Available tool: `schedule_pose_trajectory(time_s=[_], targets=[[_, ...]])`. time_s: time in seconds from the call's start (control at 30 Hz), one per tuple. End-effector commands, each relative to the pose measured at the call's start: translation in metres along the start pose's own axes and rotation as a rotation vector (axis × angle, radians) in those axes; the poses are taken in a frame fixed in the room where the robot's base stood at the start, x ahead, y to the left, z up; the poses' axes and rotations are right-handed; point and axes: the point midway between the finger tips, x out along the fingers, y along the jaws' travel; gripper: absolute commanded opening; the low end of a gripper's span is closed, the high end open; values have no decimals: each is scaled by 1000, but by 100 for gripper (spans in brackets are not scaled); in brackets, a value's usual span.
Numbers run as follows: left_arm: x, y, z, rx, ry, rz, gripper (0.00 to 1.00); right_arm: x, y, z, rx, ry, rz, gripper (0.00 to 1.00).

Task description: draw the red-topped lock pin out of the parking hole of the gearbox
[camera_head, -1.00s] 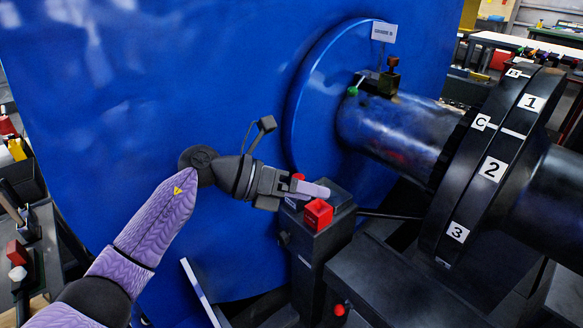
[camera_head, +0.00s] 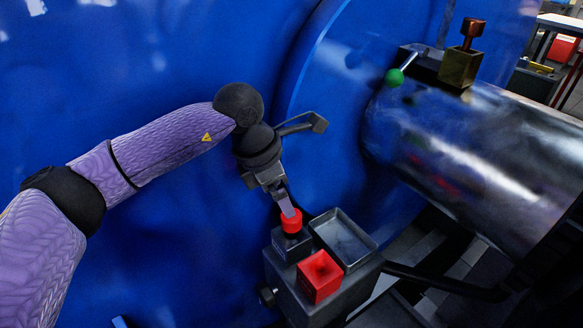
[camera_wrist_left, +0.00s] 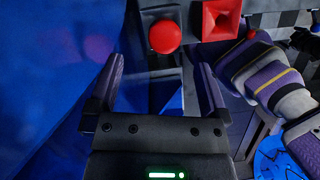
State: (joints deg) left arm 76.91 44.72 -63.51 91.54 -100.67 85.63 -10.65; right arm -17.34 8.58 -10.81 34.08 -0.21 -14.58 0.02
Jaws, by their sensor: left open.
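The red-topped lock pin (camera_head: 291,221) shows as a round red cap standing on a small dark block on top of the dark box (camera_head: 335,301), which I take as the gearbox. The hole under the cap is hidden. My left gripper (camera_head: 286,204) is just above the cap in the head view, pointing down. In the left wrist view the jaws of my left gripper (camera_wrist_left: 157,70) are open with nothing between them, and the red cap (camera_wrist_left: 165,37) lies beyond the fingertips. Whether a finger touches it I cannot tell. My right gripper is not in view.
A red square funnel-like piece (camera_head: 319,275) sits close in front of the pin, and an open grey tray (camera_head: 344,240) beside it. A green-knobbed lever (camera_head: 395,77) and a brass block (camera_head: 459,67) with a dark red top are on the shaft. A blue housing (camera_head: 180,60) stands behind.

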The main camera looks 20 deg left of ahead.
Motion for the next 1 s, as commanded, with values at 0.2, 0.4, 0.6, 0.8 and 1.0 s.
schedule_pose_trajectory(time_s=[0.2,0.4,0.6,0.8,1.0], targets=[[50,-1,-2,0,3,-6,99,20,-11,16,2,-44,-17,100],[87,-1,-1,-1,0,-5,99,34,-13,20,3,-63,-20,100],[97,-1,0,0,0,-2,99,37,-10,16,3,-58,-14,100],[96,-1,0,0,-1,-2,95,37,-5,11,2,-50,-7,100],[96,-1,0,0,-1,-2,52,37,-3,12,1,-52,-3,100]])
